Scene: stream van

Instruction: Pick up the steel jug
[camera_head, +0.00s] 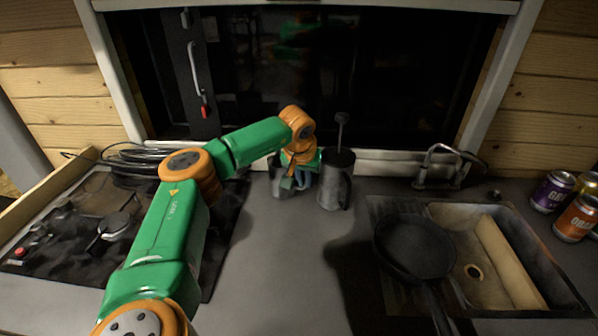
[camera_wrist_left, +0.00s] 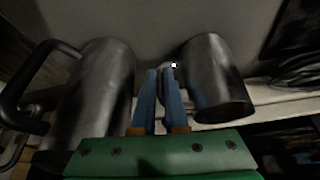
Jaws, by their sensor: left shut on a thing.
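The steel jug (camera_head: 277,180) is the smaller grey metal vessel on the counter's far side, partly hidden by my left gripper. In the left wrist view the steel jug (camera_wrist_left: 218,82) is just right of the fingers. My left gripper (camera_head: 298,180) is between this jug and a taller metal pot. Its blue fingers (camera_wrist_left: 168,75) are close together on a small shiny part beside the jug, which looks like its handle. The grip point itself is mostly hidden. I cannot tell whether the jug is clear of the counter. My right gripper is not in view.
The taller metal pot (camera_head: 336,182) with a dark handle and upright rod stands close right of the gripper. A hob (camera_head: 110,235) is left. A black pan (camera_head: 414,246) sits over the sink's (camera_head: 500,255) left side. Cans (camera_head: 554,190) stand far right. The middle counter is clear.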

